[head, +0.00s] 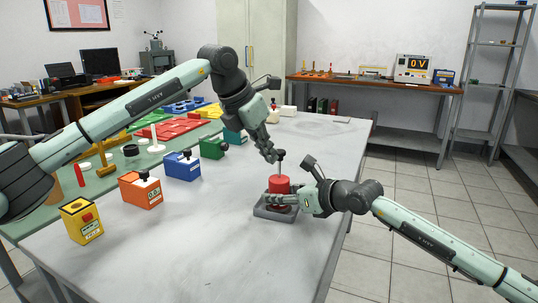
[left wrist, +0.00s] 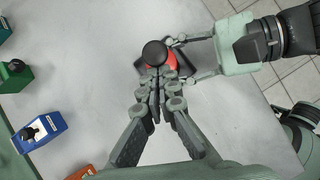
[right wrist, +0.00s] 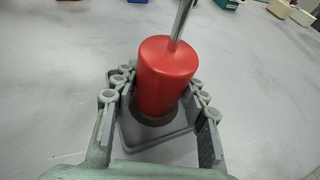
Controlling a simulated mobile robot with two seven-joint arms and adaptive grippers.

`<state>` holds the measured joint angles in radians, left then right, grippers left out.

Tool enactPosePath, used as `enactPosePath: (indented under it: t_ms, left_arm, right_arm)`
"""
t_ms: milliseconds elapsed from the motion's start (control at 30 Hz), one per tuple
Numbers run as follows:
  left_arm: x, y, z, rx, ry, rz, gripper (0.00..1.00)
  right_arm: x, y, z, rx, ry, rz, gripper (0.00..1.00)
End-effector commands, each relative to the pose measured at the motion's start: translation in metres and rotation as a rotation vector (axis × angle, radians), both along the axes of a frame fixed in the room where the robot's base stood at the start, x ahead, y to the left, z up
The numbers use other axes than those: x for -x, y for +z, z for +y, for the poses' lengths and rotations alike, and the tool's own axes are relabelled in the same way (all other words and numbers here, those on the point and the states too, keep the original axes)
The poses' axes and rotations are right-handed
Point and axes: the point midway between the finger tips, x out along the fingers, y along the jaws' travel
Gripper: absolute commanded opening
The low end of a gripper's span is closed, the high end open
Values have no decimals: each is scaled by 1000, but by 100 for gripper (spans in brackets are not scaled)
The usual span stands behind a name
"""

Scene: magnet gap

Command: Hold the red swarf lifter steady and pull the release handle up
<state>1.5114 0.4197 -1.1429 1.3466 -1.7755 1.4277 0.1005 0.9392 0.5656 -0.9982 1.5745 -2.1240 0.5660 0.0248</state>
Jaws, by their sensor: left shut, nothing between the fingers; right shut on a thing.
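The red swarf lifter (head: 279,184) is an upright red cylinder on a grey square base (head: 262,211) near the table's right edge. A thin steel rod rises from its top, seen in the right wrist view (right wrist: 181,20), to a black round release handle (head: 281,153). My right gripper (head: 284,199) is shut around the lower cylinder, with a finger on each side in the right wrist view (right wrist: 159,92). My left gripper (head: 272,157) points down beside the handle. In the left wrist view its shut, empty fingers (left wrist: 157,76) are by the black knob (left wrist: 154,53); contact is unclear.
A row of boxes stands on the left of the grey table (head: 200,240): yellow (head: 82,222), orange (head: 140,190), blue (head: 181,167) and green (head: 213,149). Small white blocks (head: 288,111) lie at the back. The table's front middle is clear.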

Motion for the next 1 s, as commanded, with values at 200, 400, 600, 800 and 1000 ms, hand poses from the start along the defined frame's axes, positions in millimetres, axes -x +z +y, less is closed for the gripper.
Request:
enactPosePath:
  t_ms: [200, 400, 600, 800, 1000]
  left_arm:
    - [12, 35, 13, 3, 0, -8, 0]
    - [26, 66, 26, 2, 0, -5, 0]
    - [33, 82, 33, 1, 1, -3, 0]
    - [34, 84, 34, 1, 0, -1, 0]
    - [34, 84, 34, 1, 1, -2, 0]
  right_arm:
    - [0, -1, 0, 1, 1, 2, 8]
    - [0, -1, 0, 1, 0, 2, 8]
    - [0, -1, 0, 1, 0, 2, 8]
    - [0, -1, -1, 1, -1, 2, 8]
    - [0, -1, -1, 1, -1, 2, 8]
